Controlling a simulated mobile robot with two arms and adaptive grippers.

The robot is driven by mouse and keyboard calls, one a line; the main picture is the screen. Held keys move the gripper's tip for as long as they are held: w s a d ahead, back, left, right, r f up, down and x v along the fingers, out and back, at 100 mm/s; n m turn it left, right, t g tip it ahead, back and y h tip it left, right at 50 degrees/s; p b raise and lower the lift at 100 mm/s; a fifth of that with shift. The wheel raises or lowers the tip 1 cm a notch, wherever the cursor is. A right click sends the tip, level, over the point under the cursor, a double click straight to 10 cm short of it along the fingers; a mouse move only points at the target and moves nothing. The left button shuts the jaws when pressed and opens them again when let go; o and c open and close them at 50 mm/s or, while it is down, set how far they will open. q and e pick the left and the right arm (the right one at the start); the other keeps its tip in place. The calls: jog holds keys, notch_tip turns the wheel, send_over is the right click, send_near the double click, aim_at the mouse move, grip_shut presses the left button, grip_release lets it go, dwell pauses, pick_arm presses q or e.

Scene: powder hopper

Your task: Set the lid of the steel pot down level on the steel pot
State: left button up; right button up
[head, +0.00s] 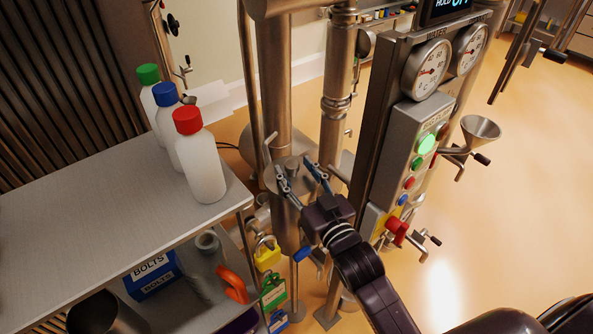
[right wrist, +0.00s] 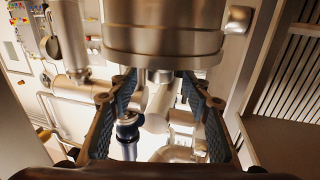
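A round steel lid (head: 290,178) with an upright knob (head: 292,164) shows in the head view over the steel pot (head: 286,222), right of the table. My right gripper (head: 301,174) is open, its two blue-padded fingers apart at the lid. In the right wrist view, the open right gripper (right wrist: 158,88) has a short steel knob (right wrist: 161,76) between its fingertips, with gaps on both sides. The broad steel rim and wall of the pot and lid (right wrist: 160,45) fill the top of that view. I cannot tell whether the lid sits fully level. My left gripper is out of view.
The table (head: 75,205) at left bears bottles with green, blue and red (head: 201,165) caps. Padlocks (head: 267,253) hang below. Steel columns (head: 275,90) stand behind the pot. A control panel (head: 412,150) with gauges stands close at right. Open floor lies beyond.

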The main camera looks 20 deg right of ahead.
jog(key=shift+f, duration=0.15)
jog(key=s+d, duration=0.1)
jog(key=s, duration=1.1)
jog(key=shift+d, duration=0.2)
